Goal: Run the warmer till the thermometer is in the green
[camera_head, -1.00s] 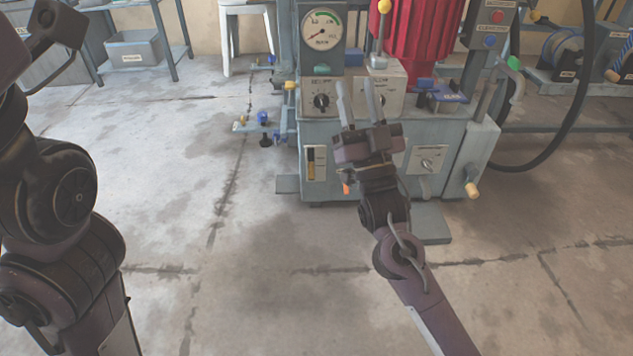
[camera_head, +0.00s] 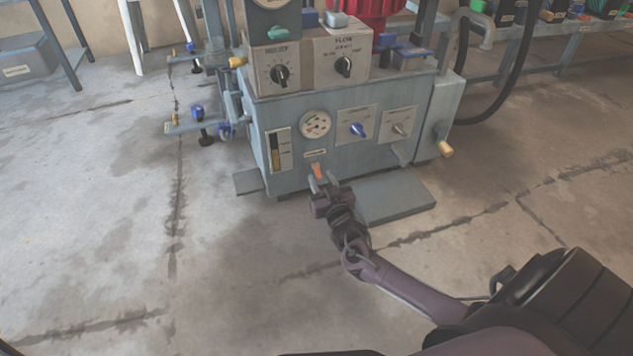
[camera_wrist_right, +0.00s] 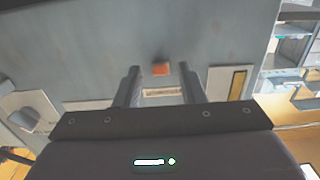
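The grey-blue machine (camera_head: 345,165) stands ahead of me. On its front are a small round white dial (camera_head: 316,124) and a yellow-and-black sight strip (camera_head: 275,150); I cannot read the dial's needle or tell surely which gauge is the thermometer. An orange switch (camera_head: 318,170) sits low on the front, beside a small label. My right gripper (camera_head: 322,183) is open and empty just in front of the switch. In the right wrist view the orange switch (camera_wrist_right: 160,69) shows between the spread fingertips (camera_wrist_right: 158,75); contact cannot be seen. My left gripper is not in view.
A blue knob (camera_head: 358,129) and a grey knob (camera_head: 398,128) are right of the dial. Two black knobs, relief (camera_head: 280,74) and flow (camera_head: 344,66), are above. A grey floor plate (camera_head: 392,196) lies right of my gripper. The upper gauge is cut off.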

